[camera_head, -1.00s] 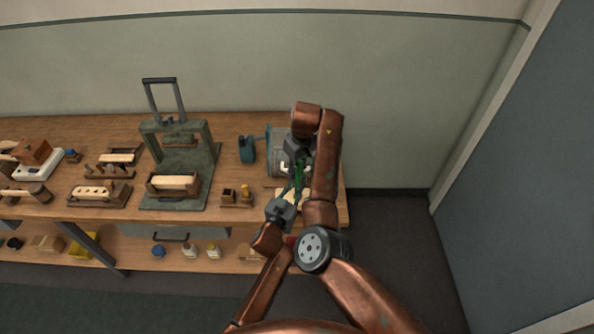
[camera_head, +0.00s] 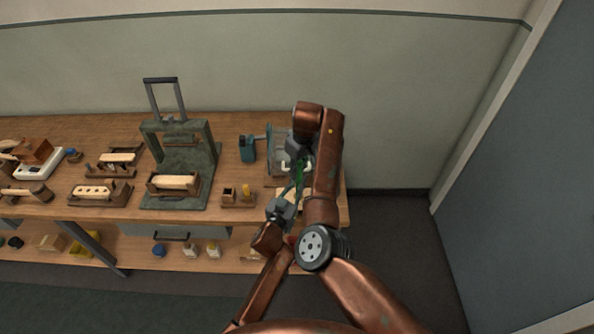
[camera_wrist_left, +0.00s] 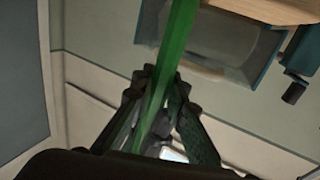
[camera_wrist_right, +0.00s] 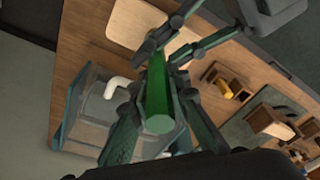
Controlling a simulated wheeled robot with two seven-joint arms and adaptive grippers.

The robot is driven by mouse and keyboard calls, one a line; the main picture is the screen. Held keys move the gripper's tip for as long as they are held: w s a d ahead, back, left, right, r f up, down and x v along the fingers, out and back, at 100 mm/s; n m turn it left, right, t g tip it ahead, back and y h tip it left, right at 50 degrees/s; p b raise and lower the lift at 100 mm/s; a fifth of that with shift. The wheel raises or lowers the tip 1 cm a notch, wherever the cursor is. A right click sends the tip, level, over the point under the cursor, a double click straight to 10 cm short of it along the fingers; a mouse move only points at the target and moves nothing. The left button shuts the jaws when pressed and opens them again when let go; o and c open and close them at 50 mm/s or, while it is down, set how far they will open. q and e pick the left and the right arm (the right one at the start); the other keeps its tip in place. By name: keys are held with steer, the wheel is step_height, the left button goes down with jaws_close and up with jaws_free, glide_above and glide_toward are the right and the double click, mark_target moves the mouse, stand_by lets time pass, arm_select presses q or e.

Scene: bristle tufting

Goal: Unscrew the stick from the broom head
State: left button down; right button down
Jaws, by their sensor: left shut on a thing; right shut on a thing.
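The green stick (camera_head: 299,172) runs between my two grippers above the bench's right end. My left gripper (camera_head: 290,200) is shut on its lower part, and the left wrist view shows the stick (camera_wrist_left: 178,40) between the fingers. My right gripper (camera_head: 299,157) is shut on its upper part. In the right wrist view the stick (camera_wrist_right: 157,95) lies between the fingers, with its faceted end toward the camera. The left gripper's fingers (camera_wrist_right: 185,50) show beyond it there. I cannot clearly make out the broom head; the arms and grippers cover much of that area.
A pale board (camera_wrist_right: 130,25) lies on the bench below the grippers. A clear-sided machine with a teal frame (camera_wrist_right: 95,105) stands close by, and a teal unit (camera_head: 247,149) is left of it. A green press stand (camera_head: 205,165) and wooden fixtures fill the bench further left.

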steer(key=c, duration=1.8)
jaws_free()
steer(key=shift+c, duration=0.2)
steer(key=shift+r, duration=0.1)
